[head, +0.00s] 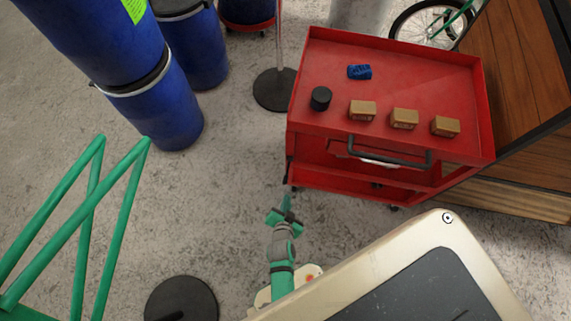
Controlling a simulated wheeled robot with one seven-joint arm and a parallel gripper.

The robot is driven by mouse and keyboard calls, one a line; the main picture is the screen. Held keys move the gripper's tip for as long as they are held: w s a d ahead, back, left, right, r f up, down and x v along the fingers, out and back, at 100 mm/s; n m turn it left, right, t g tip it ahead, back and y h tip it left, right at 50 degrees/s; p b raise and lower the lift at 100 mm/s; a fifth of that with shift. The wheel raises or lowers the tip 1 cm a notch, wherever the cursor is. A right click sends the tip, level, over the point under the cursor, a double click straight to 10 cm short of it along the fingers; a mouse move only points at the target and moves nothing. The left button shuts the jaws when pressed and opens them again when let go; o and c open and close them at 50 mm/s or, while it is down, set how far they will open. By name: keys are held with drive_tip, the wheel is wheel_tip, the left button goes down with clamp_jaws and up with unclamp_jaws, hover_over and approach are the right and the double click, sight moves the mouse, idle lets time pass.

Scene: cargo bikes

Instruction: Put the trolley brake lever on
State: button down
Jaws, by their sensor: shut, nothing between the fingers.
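The red trolley (310,110) stands at the upper right, with a dark grey handle (390,157) across its front. A small dark upright part (289,171) shows at its front left corner; it may be the brake lever, but it is too small to tell its setting. My gripper (286,202) is shut and empty. In the picture it is just below that corner, pointing up towards it, with a small gap between. I cannot judge the depth. The trolley's wheels are mostly hidden.
On the trolley top are a blue item (359,72), a black cylinder (320,98) and small cardboard boxes (404,119). Blue barrels (155,108) stand at upper left, a green frame (120,195) at lower left, a round black base (181,299) nearby. Wooden panels (520,75) border the right.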

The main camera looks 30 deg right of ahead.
drive_tip(key=shift+v, duration=0.95)
drive_tip(key=shift+a+f, duration=0.1)
drive_tip(key=shift+f, duration=0.05)
drive_tip(key=s+a+r+n+t+y, duration=0.25)
drive_tip(key=s+a+r+n, duration=0.4)
drive_tip(key=a+r, duration=0.45)
drive_tip(key=s+a+r+n+t+y, duration=0.1)
drive_tip(key=s+r+n+t, duration=0.1)
drive_tip(key=r, duration=0.8)
drive_tip(key=s+a+r+n+t+y, duration=0.1)
drive_tip(key=s+r+n, duration=0.3)
drive_tip(key=r, duration=0.6)
drive_tip(key=shift+s+a+r+t+y, duration=0.2)
drive_tip(key=shift+r+t+y, duration=0.1)
drive_tip(key=shift+t+y, duration=0.25)
drive_tip(key=shift+w, duration=0.1)
